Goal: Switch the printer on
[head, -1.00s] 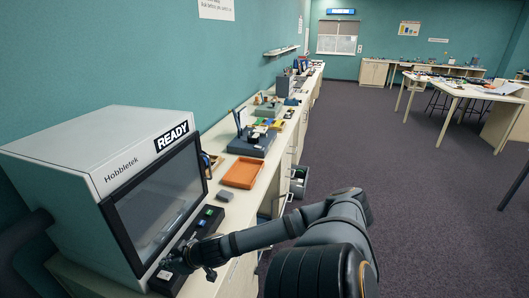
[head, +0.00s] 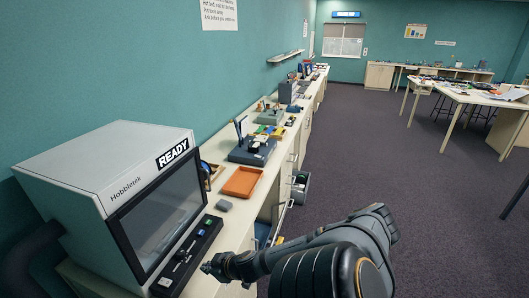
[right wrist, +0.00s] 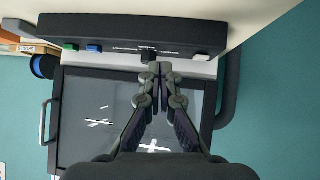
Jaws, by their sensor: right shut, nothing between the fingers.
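The printer (head: 105,190) is a pale grey box marked Hobbletek, with a dark front window (head: 165,215) and a READY sign (head: 172,154) on its top front edge. A dark control panel (head: 188,256) lies along its front. In the right wrist view the panel (right wrist: 110,32) carries a green button (right wrist: 70,46), a blue button (right wrist: 94,48) and a black knob (right wrist: 148,57). My right gripper (head: 206,268) is shut and empty beside the panel, on its outer side. In the right wrist view its fingertips (right wrist: 160,68) appear just below the knob; contact cannot be told. My left gripper is not in view.
An orange tray (head: 242,182) and a small grey block (head: 224,205) lie on the counter beyond the panel. A dark blue stand (head: 252,150) and other goods follow along the wall. A drawer (head: 300,185) stands open.

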